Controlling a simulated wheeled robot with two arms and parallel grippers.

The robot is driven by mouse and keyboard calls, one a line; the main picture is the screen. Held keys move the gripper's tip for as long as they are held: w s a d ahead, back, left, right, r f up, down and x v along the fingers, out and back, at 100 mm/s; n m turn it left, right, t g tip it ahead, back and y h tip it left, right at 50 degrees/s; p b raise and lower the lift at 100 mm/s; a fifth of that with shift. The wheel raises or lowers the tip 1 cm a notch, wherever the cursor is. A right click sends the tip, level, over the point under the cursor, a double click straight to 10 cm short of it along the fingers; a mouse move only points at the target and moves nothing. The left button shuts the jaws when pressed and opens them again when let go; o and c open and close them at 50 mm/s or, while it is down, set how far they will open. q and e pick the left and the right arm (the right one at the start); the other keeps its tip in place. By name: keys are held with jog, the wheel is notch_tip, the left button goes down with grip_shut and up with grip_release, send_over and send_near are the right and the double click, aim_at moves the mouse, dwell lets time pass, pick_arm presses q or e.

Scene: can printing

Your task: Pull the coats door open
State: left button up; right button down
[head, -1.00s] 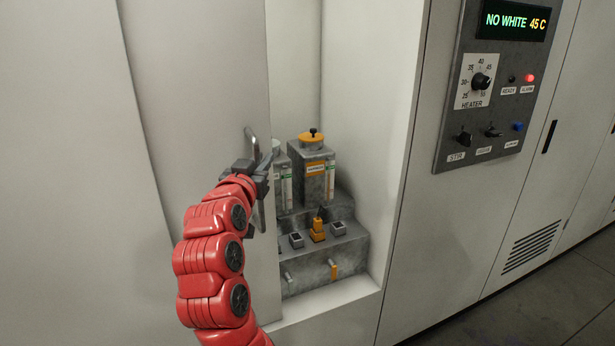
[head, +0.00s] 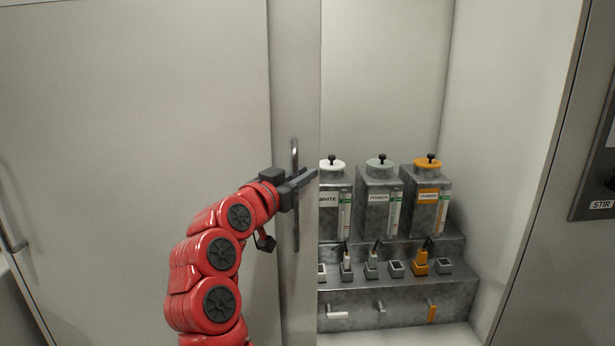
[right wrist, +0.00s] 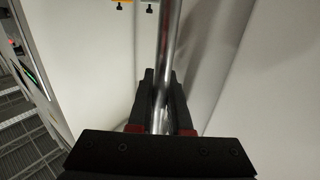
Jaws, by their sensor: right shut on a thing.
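The coats door (head: 299,60) is a pale grey panel standing partly open, with the lit compartment showing to its right. Its vertical metal bar handle (head: 295,235) is near the door's right edge. My right gripper (head: 304,181), on the red arm, is shut around the handle. The right wrist view shows the handle bar (right wrist: 168,50) running between the two dark fingers of the gripper (right wrist: 160,115). My left gripper is not in view.
Inside the compartment are grey tanks marked WHITE (head: 332,200), PRIMER (head: 378,200) and VARNISH (head: 427,200), above a stepped block (head: 400,297) with small valves. A control panel (head: 597,180) is at the right edge. Another handle (head: 12,240) shows at far left.

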jog(key=shift+r, duration=0.25)
jog(key=c, duration=1.2)
grip_release()
jog(key=shift+o, duration=0.3)
jog(key=shift+w+f, duration=0.15)
jog(key=v, duration=1.7)
jog(key=shift+b, duration=0.4)
